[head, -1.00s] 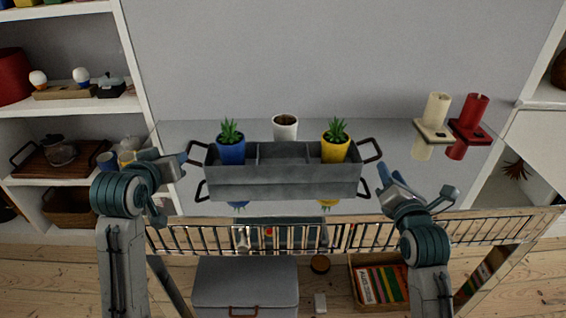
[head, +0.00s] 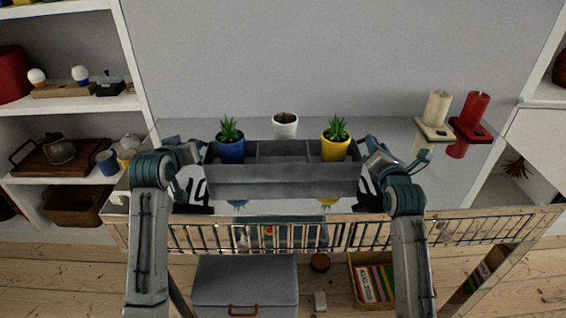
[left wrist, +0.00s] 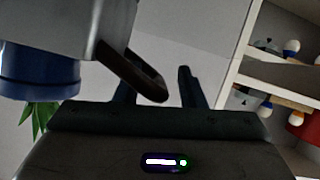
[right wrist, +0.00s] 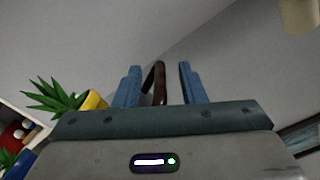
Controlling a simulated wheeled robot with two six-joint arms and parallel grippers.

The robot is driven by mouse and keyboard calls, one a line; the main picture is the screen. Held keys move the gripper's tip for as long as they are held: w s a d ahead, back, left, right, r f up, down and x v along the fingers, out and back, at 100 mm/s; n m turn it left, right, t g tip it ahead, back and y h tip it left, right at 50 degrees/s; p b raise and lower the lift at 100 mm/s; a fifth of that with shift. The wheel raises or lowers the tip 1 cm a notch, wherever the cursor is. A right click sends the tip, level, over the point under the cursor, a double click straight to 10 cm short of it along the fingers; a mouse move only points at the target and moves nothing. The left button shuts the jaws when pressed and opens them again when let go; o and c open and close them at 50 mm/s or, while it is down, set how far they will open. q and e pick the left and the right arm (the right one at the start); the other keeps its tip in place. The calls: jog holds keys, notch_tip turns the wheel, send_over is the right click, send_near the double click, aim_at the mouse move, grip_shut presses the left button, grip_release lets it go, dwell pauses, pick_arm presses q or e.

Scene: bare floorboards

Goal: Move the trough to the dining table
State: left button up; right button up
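The grey metal trough (head: 283,182) sits on the glossy console top (head: 400,150). It holds a blue-potted plant (head: 231,148) at its left end and a yellow-potted plant (head: 336,145) at its right end. My left gripper (head: 196,149) is at the trough's left end. In the left wrist view its fingers (left wrist: 155,88) are apart, with the brown left handle (left wrist: 135,72) reaching between them. My right gripper (head: 374,146) is at the right end. In the right wrist view its open fingers (right wrist: 158,85) stand on both sides of the brown right handle (right wrist: 155,82). The dining table is not visible.
A white cup (head: 285,125) stands behind the trough. A cream candle (head: 438,108) and a red candle (head: 473,108) stand to the right. White shelves (head: 70,105) are at the left. A grey lidded box (head: 246,286) and a book crate (head: 375,280) are below.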

pick_arm(q)
jog(key=shift+c, duration=0.5)
pick_arm(e)
jog(key=shift+c, duration=0.5)
pick_arm(q)
grip_shut()
pick_arm(e)
grip_shut()
pick_arm(q)
jog(key=shift+r, duration=0.3)
pick_arm(e)
jog(key=shift+r, duration=0.3)
